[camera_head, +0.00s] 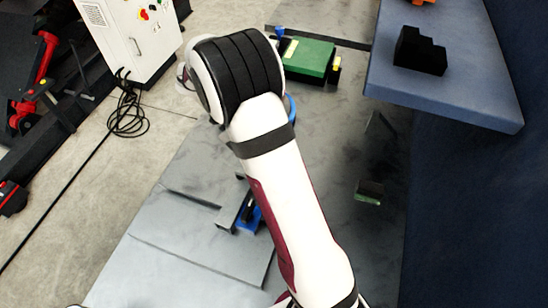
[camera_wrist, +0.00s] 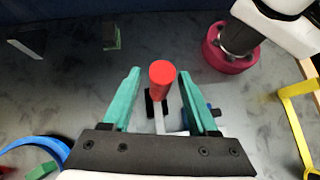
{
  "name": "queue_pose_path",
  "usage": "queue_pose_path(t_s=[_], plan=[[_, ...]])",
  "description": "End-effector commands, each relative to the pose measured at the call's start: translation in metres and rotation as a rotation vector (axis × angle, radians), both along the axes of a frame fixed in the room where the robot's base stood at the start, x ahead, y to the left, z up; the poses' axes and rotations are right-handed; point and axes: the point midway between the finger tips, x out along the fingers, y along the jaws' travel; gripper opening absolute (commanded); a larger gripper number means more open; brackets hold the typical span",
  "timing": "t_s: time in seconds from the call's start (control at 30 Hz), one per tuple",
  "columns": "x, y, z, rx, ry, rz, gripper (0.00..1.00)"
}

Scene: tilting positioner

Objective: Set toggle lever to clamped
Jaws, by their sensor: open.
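The toggle lever shows in the wrist view as a red cylindrical knob (camera_wrist: 162,74) on a pale shaft (camera_wrist: 158,118), with a black part behind it. My gripper (camera_wrist: 158,80) is open, with its green fingers on either side of the knob and visible gaps at both sides. The knob stands between the fingertips, and I cannot tell its exact depth relative to them. The lower part of the lever is partly hidden by the gripper body. In the head view my arm hides the gripper and the red knob.
A green block (camera_head: 305,58) lies at the back of the grey table (camera_head: 175,225). A blue shelf (camera_head: 455,80) at the right holds a black stepped block (camera_head: 420,52). A grey bracket (camera_head: 230,208) stands left of my arm. A yellow frame (camera_wrist: 292,118) is at the wrist view's right.

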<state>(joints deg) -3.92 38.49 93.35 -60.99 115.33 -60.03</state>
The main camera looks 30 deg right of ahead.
Motion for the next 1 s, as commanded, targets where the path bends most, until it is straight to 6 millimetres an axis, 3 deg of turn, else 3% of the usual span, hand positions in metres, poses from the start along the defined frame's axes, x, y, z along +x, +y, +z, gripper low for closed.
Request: queue_pose_path(t_s=[0.3,0.43,0.87,1.0], plan=[[0.040,0.026,0.038,-0.001,-0.002,0.001,0.59],[0.047,0.032,0.046,0.001,-0.002,0.000,0.59],[0.045,0.032,0.049,0.002,-0.008,-0.003,0.59],[0.014,0.030,0.076,0.019,-0.133,-0.071,0.59]])
